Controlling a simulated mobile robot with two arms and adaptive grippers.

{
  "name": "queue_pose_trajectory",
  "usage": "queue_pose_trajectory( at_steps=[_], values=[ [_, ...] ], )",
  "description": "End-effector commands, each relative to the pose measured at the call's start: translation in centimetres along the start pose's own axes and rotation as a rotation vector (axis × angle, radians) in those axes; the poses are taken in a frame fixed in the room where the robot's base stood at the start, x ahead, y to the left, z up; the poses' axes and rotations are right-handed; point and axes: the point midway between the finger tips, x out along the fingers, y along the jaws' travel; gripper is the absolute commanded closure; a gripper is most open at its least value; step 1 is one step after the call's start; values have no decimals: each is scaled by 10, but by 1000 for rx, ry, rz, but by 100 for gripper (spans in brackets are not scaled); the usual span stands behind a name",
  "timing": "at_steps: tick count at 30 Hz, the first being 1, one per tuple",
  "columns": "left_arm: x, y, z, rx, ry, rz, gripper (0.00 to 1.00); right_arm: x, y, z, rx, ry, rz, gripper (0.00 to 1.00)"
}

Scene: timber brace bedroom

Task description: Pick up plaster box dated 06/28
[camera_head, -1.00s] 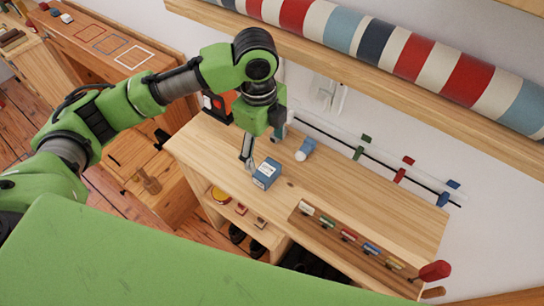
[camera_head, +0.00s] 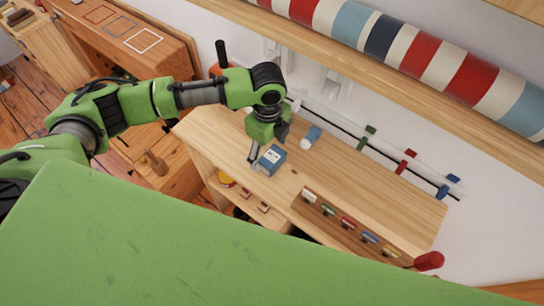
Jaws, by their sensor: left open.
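A small blue box with a white label (camera_head: 270,160) stands on the wooden bench top (camera_head: 345,190), near its front edge. The print on the label is too small to read, so I cannot tell its date. My left gripper (camera_head: 261,153) comes down over the box from above, open, with one finger at the box's left side. The other finger is largely hidden behind the gripper body and the box. I cannot tell whether a finger touches the box. My right gripper is not in view.
A wooden rack with several coloured items (camera_head: 348,224) lies along the bench front at right. A rail with coloured clips (camera_head: 404,160) runs along the wall. A shelf (camera_head: 345,62) with a striped roll (camera_head: 440,65) overhangs.

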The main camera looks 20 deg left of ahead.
Motion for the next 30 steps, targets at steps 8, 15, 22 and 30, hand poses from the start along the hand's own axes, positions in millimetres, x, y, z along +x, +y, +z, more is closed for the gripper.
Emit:
queue_pose_trajectory(
  at_steps=[8, 15, 22, 30],
  values=[
    [25, 0, -1, 1, 0, -1, 28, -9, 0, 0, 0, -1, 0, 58],
    [25, 0, -1, 1, 0, -1, 44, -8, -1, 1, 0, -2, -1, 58],
    [25, 0, -1, 1, 0, -1, 70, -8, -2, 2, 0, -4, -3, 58],
    [23, -1, -1, 1, 0, -2, 70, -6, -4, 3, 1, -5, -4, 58]
  ],
)
